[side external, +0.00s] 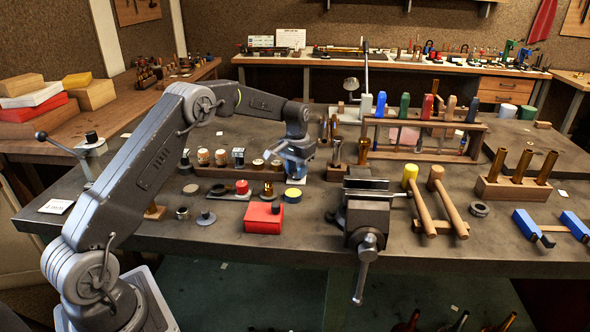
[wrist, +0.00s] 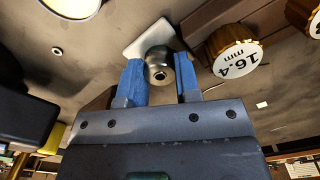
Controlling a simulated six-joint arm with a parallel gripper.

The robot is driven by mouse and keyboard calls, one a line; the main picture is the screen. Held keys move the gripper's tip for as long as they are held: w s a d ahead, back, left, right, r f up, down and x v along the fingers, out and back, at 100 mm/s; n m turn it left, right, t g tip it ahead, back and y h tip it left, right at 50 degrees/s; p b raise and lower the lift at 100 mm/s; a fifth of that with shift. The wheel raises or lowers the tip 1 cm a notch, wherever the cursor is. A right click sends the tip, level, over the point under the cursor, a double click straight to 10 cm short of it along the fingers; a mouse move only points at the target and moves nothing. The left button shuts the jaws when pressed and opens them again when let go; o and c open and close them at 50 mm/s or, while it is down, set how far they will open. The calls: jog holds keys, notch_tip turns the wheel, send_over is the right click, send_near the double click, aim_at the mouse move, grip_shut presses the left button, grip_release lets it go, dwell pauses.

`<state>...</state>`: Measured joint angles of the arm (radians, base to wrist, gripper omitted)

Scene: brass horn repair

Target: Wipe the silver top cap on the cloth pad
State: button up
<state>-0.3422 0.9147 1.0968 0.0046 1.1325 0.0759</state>
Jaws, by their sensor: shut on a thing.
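The silver top cap (wrist: 157,66) is a small round metal piece with a dark hole in its middle. It sits between the blue fingers of my gripper (wrist: 161,78), which are shut on it. Part of a white pad (wrist: 138,44) shows just beyond the cap in the wrist view; I cannot tell whether the cap touches it. In the side view my gripper (side external: 297,158) is low over the middle of the bench, and the cap is too small to make out there.
A yellow-topped round tin (side external: 292,195) stands just in front of my gripper. A red box (side external: 263,218), a vise (side external: 367,215) and a rack of coloured handles (side external: 425,135) stand around.

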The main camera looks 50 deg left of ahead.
jog(key=shift+w+d, duration=0.25)
jog(key=shift+d, duration=0.1)
jog(key=shift+s+a, duration=0.1)
jog(key=shift+s, duration=0.05)
jog(key=shift+s+a+f, duration=0.1)
jog(key=shift+s+a, duration=0.5)
jog(key=shift+a, duration=0.05)
jog(key=shift+w+d, duration=0.1)
jog(key=shift+w+d, duration=0.6)
jog(key=shift+d, duration=0.05)
jog(key=shift+s+a, duration=0.1)
jog(key=shift+s+a, duration=0.6)
jog(key=shift+a, duration=0.05)
jog(key=shift+w+d, duration=0.25)
jog(key=shift+d, duration=0.05)
